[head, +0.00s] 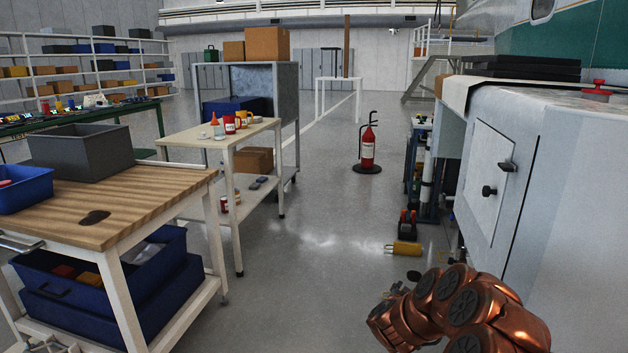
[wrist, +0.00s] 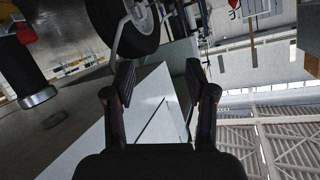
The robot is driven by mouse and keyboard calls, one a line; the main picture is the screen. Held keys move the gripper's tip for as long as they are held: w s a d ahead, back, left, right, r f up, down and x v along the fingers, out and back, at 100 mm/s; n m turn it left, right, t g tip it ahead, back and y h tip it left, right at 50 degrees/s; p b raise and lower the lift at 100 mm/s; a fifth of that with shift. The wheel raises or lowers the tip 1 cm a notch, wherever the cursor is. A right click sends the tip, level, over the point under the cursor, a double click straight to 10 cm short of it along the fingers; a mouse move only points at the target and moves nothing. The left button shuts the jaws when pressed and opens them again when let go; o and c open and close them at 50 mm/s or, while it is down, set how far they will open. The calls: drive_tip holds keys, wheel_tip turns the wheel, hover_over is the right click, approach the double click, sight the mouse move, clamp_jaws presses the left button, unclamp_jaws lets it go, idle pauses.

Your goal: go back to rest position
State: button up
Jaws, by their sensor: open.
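My gripper (wrist: 160,85) shows in the wrist view with its two dark fingers apart and nothing between them. Beyond the fingers is a pale, flat-sided surface (wrist: 150,112); I cannot tell what it belongs to. In the head view my copper-coloured arm is at the lower right, in front of the grey cabinet (head: 560,190). The gripper itself does not show clearly in the head view.
A wooden-topped workbench (head: 140,200) with blue bins stands at left, a smaller table (head: 190,137) behind it. A fire extinguisher (head: 367,148) stands on the floor ahead. The middle floor (head: 310,220) is clear.

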drive_tip(key=s+a+r+n+y+p, duration=0.3)
drive_tip(key=a+r+y+p, duration=0.15)
drive_tip(key=a+r, duration=0.5)
drive_tip(key=s+a+r+n+y+p, duration=0.2)
drive_tip(key=a+r+y+p, duration=0.25)
drive_tip(key=a+r, duration=0.5)
drive_tip(key=s+a+r+n+g+y+p, duration=0.2)
drive_tip(key=s+a+r+n+g+p, duration=0.15)
drive_tip(key=s+r, duration=0.5)
drive_tip(key=s+r+n+g+p, duration=0.15)
drive_tip(key=s+r+p, duration=0.25)
drive_tip(key=s, duration=0.4)
drive_tip(key=s+r+g+p, duration=0.3)
drive_tip(key=s+r+p, duration=0.1)
drive_tip(key=s, duration=0.4)
drive_tip(key=s+d+r+g+h+p, duration=0.1)
drive_tip(key=s+d+r+g+p, duration=0.1)
drive_tip(key=s, duration=0.7)
drive_tip(key=s+d+r+g+h+p, duration=0.1)
drive_tip(key=s+d+r+p, duration=0.3)
drive_tip(key=s, duration=0.5)
drive_tip(key=s+d+r+g+h+p, duration=0.2)
drive_tip(key=s+d, duration=0.4)
drive_tip(key=s, duration=0.3)
drive_tip(key=shift+d+r+m+g+p, duration=0.3)
drive_tip(key=shift+r+g+p, duration=0.2)
drive_tip(key=shift+r+p, duration=0.2)
